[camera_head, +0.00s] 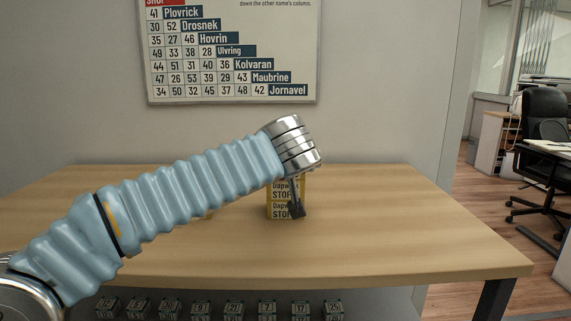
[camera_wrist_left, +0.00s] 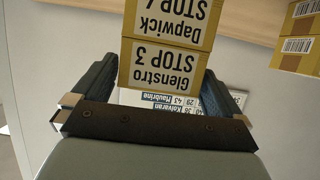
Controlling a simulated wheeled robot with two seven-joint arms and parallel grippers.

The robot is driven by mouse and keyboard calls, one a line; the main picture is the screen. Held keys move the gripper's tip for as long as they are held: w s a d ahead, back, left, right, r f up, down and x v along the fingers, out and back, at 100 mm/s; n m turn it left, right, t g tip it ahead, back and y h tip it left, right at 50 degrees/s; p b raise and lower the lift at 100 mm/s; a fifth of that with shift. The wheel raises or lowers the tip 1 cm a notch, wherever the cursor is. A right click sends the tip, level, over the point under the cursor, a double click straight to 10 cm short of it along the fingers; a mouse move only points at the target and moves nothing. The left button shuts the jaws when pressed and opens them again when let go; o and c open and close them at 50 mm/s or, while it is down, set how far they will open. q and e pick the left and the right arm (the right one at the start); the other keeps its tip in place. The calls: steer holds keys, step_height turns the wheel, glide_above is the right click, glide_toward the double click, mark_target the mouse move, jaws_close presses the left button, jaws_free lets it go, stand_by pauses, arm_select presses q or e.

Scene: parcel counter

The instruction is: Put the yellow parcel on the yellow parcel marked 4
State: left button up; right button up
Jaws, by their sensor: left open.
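Two yellow parcels are stacked on the table. In the left wrist view, turned upside down, one is labelled Glenstro STOP 3 (camera_wrist_left: 160,66) and the one under it Dapwick STOP 4 (camera_wrist_left: 172,22). The stack (camera_head: 272,200) also shows in the head view, partly hidden by my gripper; its small labels are hard to read there. My left gripper (camera_head: 296,208) is in front of the stack. In the wrist view its open fingers (camera_wrist_left: 150,90) lie on either side of the STOP 3 parcel. Whether they touch it I cannot tell. My right gripper is not in view.
Other yellow parcels with barcodes (camera_wrist_left: 297,46) stand at the right edge of the wrist view. The table (camera_head: 400,235) is bare to the right of the stack. A wall chart (camera_head: 235,60) hangs behind. Several dark numbered boxes (camera_head: 233,309) sit below the table's front edge.

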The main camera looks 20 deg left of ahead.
arm_select(q)
steer(key=v, duration=1)
steer(key=shift+b, duration=0.45)
